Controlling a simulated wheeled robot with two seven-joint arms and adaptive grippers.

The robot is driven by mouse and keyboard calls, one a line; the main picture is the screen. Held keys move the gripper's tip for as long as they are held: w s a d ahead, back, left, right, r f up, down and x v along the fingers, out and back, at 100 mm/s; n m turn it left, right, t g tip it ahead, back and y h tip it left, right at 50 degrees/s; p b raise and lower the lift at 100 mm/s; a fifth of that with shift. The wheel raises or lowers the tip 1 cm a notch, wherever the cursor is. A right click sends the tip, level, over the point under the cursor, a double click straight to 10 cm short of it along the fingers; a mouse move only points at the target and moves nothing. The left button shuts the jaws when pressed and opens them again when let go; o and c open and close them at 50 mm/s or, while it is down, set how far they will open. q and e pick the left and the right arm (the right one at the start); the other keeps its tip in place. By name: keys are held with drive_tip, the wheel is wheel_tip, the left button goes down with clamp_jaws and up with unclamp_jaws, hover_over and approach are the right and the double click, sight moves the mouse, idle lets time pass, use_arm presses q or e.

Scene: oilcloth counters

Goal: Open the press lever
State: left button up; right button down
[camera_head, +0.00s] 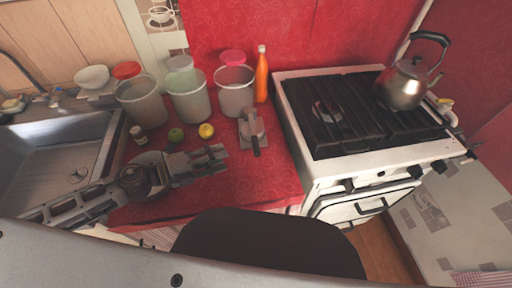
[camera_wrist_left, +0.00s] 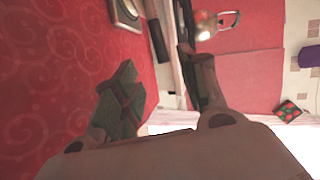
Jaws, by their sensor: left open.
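The press (camera_head: 252,126) is a small grey metal device on the red counter, left of the stove. Its dark lever (camera_head: 256,147) points toward the front. My left gripper (camera_head: 219,160) is open and empty, just left of and in front of the press, with a visible gap to the lever. In the left wrist view, part of the press (camera_wrist_left: 126,12) shows at the top. A dark bar that looks like the lever (camera_wrist_left: 158,41) appears near the gap between my open fingers (camera_wrist_left: 163,84). I cannot tell its distance from them. My right gripper is not in view.
Lidded jars (camera_head: 189,99) and an orange bottle (camera_head: 262,74) stand behind the press. The stove (camera_head: 330,167) bounds the right, with a kettle (camera_head: 405,86). The sink (camera_head: 60,155) is left.

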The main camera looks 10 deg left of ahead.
use_arm(q)
drive_tip(key=shift+w+d, duration=0.25)
drive_tip(key=shift+d, duration=0.1)
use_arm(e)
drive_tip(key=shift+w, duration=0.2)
use_arm(q)
drive_tip(key=shift+w+d+f, duration=0.15)
drive_tip(key=shift+w+d, duration=0.05)
drive_tip(key=shift+d, duration=0.1)
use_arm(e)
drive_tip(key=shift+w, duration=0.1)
use_arm(q)
drive_tip(key=shift+w+d, duration=0.1)
drive_tip(key=shift+d, duration=0.05)
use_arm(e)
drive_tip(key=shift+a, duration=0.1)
use_arm(q)
drive_tip(key=shift+w+d+f, duration=0.15)
drive_tip(key=shift+w+d, duration=0.2)
drive_tip(key=shift+d, duration=0.05)
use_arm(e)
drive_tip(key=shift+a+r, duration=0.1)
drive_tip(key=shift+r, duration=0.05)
